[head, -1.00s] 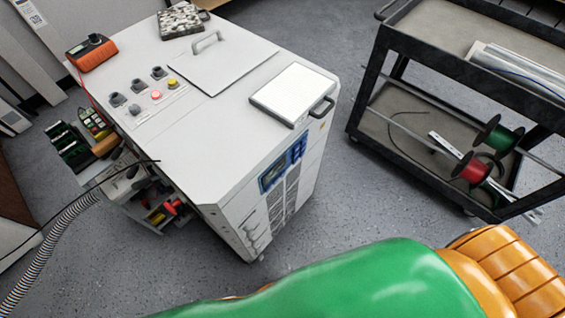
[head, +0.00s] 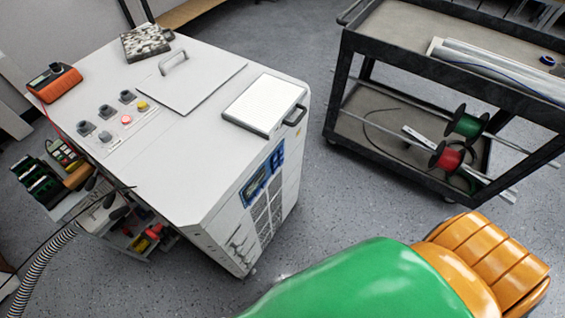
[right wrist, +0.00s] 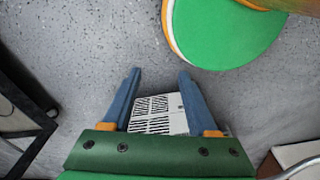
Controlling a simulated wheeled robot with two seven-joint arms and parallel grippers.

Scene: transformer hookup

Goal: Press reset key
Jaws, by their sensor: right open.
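A light grey cabinet (head: 185,130) stands at left centre in the head view. Its top has several dark knobs, a red button (head: 126,119) and a yellow button (head: 142,105). Its front has a dark display panel with a blue surround (head: 257,182) and a blue keypad-like block (head: 277,157). I cannot tell which part is the reset key. My right gripper (right wrist: 159,73) is open and empty in the right wrist view, apart from the cabinet. A white slatted panel (right wrist: 157,104) shows beyond its blue fingers. No gripper shows in the head view.
On the cabinet top are an orange meter (head: 55,83), a tray of small parts (head: 146,42), a handled lid (head: 190,72) and a white board (head: 262,103). A dark cart (head: 395,50) with wire spools stands at right. Speckled floor is clear between them.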

